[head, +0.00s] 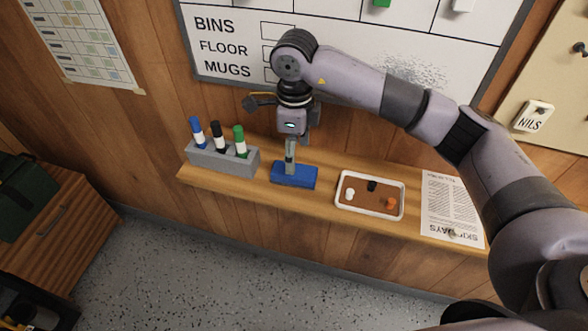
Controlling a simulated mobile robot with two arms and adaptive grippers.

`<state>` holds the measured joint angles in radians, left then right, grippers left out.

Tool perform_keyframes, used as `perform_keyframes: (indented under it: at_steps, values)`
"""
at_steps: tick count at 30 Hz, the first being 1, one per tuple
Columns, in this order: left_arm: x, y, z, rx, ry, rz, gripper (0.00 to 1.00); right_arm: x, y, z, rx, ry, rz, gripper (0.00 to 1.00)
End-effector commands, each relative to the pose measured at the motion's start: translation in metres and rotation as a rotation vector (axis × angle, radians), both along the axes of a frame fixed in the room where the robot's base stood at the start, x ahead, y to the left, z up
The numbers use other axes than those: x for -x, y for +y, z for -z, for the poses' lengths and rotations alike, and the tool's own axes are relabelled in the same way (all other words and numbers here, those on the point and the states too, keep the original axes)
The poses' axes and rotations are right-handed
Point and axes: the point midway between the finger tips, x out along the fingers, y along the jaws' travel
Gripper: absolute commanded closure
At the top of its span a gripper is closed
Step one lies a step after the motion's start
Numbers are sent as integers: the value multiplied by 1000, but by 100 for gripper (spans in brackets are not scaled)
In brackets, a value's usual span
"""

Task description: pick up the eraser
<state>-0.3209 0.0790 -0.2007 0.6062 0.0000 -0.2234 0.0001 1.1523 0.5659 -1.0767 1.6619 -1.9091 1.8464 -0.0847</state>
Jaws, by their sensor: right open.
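The eraser (294,178) is a blue block lying on the wooden shelf, between the grey marker holder and the white tray. My right gripper (290,160) points down directly over the eraser, with its fingertips at or just above the block's top. The gripper is open, and I cannot tell from this view whether the fingers touch the eraser. My left gripper does not show.
The grey holder (215,160) with blue, black and green markers stands left of the eraser. The white-rimmed tray (370,212) with small items and a paper sheet (452,208) lie to the right. The whiteboard (240,75) is behind.

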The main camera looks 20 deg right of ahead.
Motion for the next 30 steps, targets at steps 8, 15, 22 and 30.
perform_keyframes:
  at_steps: [8, 15, 22, 30]
  values:
    - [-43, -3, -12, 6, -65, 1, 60, 1, 0, 20, 1, 2, -1, 37]
    - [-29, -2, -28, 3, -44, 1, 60, 4, 2, 55, -1, 3, 0, 37]
    - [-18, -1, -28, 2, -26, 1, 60, 4, 2, 68, -1, -1, -2, 37]
    - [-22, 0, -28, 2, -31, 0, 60, 4, 2, 67, -1, -1, -1, 46]
